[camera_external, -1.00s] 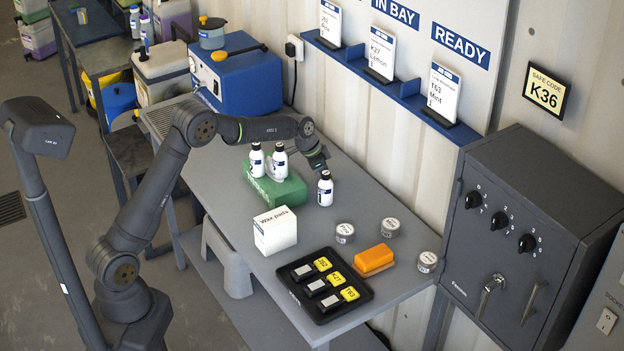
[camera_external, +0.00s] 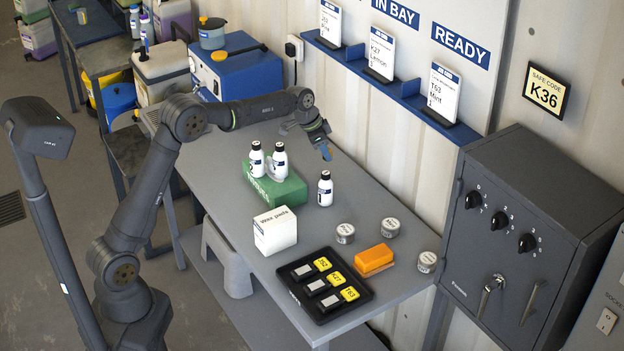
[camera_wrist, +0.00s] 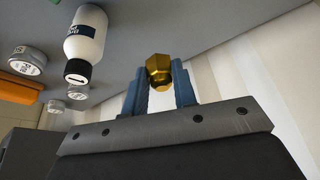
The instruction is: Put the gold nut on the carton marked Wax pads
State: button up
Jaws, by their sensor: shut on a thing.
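The gold nut (camera_wrist: 159,72) is between the two blue fingertips of my gripper (camera_wrist: 160,88) in the wrist view, and the gripper is shut on it. In the external view my gripper (camera_external: 325,150) is raised above the back of the table, behind and above a white bottle; the nut cannot be made out there. The white carton marked Wax pads (camera_external: 275,231) stands upright on the table, to the left and nearer the front than my gripper. Its top looks bare.
A white bottle (camera_external: 325,189) stands alone between gripper and tins; it shows in the wrist view (camera_wrist: 86,45). A black tray (camera_external: 318,314) and orange block (camera_external: 374,260) lie right of the carton. A blue shelf (camera_external: 385,84) runs along the wall.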

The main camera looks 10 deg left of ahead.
jog(key=s+d+r+m+g, duration=0.1)
jog(key=s+r, duration=0.2)
jog(key=s, duration=0.2)
jog(key=s+r+m, duration=0.2)
jog(key=s+r, duration=0.1)
jog(key=s, duration=0.3)
jog(key=s+a+r+m+g, duration=0.1)
jog(key=s+a+r+m, duration=0.15)
jog(key=s, duration=0.75)
jog(key=s+a+r+m+g, duration=0.1)
jog(key=s+a+m, duration=0.2)
jog(key=s, duration=0.7)
jog(key=s+a+r+m+g, duration=0.1)
jog(key=s+a+r+m, duration=0.1)
jog(key=s, duration=0.8)
send_over(276, 218)
jog(key=a, duration=0.1)
jog(key=f, duration=0.6)
jog(key=shift+w+a+f, duration=0.1)
jog(key=shift+w+f, duration=0.15)
jog(key=shift+w, duration=0.1)
jog(key=shift+f, duration=2.05)
jog(key=shift+f, duration=0.2)
jog(key=o, duration=1)
